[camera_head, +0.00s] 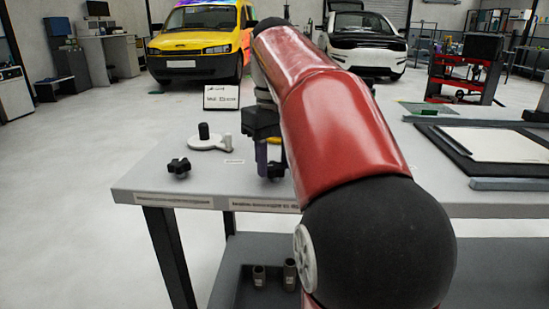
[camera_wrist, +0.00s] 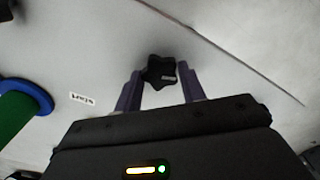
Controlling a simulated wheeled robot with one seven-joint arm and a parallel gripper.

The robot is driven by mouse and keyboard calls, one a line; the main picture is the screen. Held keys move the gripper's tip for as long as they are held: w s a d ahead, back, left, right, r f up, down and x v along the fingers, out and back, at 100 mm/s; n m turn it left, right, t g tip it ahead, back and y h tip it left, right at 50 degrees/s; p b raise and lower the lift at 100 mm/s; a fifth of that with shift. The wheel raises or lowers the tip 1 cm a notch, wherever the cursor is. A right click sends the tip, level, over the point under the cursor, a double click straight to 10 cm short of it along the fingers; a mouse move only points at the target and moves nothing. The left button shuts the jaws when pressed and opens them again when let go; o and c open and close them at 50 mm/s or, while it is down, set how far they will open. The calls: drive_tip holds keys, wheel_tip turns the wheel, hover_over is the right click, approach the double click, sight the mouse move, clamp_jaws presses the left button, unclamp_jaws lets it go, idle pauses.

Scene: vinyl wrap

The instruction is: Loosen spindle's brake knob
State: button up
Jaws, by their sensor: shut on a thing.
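My gripper (camera_wrist: 160,82) points down at the grey table, with its two purple fingers shut on either side of a black star-shaped brake knob (camera_wrist: 160,69). The knob sits between the fingertips in the wrist view. In the head view my gripper (camera_head: 264,160) is near the table's front part, with the dark knob (camera_head: 273,172) low beside its finger, partly hidden. My red arm hides much of the area behind it, and the spindle that the knob belongs to cannot be made out.
Another black star knob (camera_head: 178,168) and a white disc with a black post (camera_head: 208,142) stand left on the table (camera_head: 135,183). A sign (camera_head: 221,97) stands behind. A green cylinder with a blue flange (camera_wrist: 38,96) lies left in the wrist view. A black mat (camera_head: 455,139) is right.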

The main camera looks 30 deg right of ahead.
drive_tip(key=shift+r+n, duration=0.1)
drive_tip(key=shift+n, duration=1.1)
drive_tip(key=o, duration=1)
